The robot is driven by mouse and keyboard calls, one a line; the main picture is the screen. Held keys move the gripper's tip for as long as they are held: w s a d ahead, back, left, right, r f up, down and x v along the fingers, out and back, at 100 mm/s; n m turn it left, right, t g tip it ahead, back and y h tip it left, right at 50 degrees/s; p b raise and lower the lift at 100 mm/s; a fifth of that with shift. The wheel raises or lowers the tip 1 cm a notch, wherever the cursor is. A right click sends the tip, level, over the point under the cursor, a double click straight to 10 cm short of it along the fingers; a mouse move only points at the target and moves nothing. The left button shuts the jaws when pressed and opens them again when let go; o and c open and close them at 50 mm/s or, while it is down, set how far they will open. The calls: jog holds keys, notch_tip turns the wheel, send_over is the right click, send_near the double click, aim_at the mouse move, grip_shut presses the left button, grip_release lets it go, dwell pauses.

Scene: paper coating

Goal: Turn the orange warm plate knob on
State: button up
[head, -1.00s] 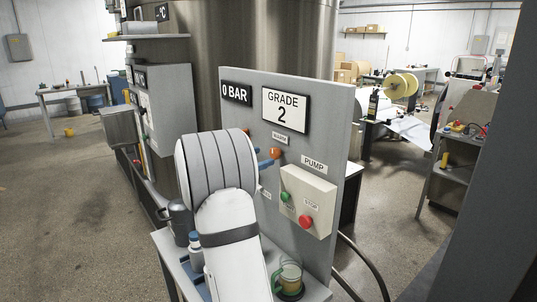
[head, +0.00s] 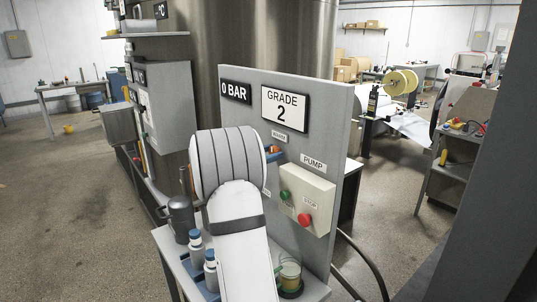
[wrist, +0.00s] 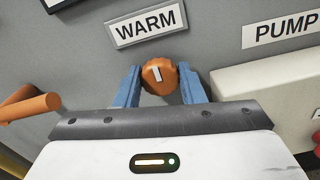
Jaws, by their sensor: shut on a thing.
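The orange warm plate knob (wrist: 159,80) sits on the grey panel under the WARM label (wrist: 147,24). Its white mark points nearly straight up in the wrist view, tilted slightly. My gripper (wrist: 160,88) has its blue fingers on both sides of the knob and is shut on it. In the head view my white arm covers much of the panel. A bit of the knob (head: 273,150) shows there beside the fingers, just past the arm's edge.
A PUMP box with a green button (head: 285,195) and a red STOP button (head: 305,220) is right of the knob. An orange bar (wrist: 28,107) sticks out at left. A grey jug (head: 181,220), bottles (head: 196,250) and a glass cup (head: 290,274) stand on the shelf below.

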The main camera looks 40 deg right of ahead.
jog(key=shift+c, duration=1.4)
jog(key=shift+a, duration=0.25)
jog(key=shift+c, duration=0.4)
jog(key=shift+d, duration=0.1)
jog(key=shift+b, duration=0.55)
jog(key=m+b, duration=0.6)
jog(key=b, duration=0.2)
jog(key=m+b, duration=0.5)
jog(key=b, duration=0.4)
jog(key=shift+s+d+r+m, duration=0.1)
jog(key=shift+r+m, duration=0.05)
jog(key=shift+m, duration=0.25)
jog(key=shift+r+b, duration=0.1)
jog(key=shift+b, duration=0.25)
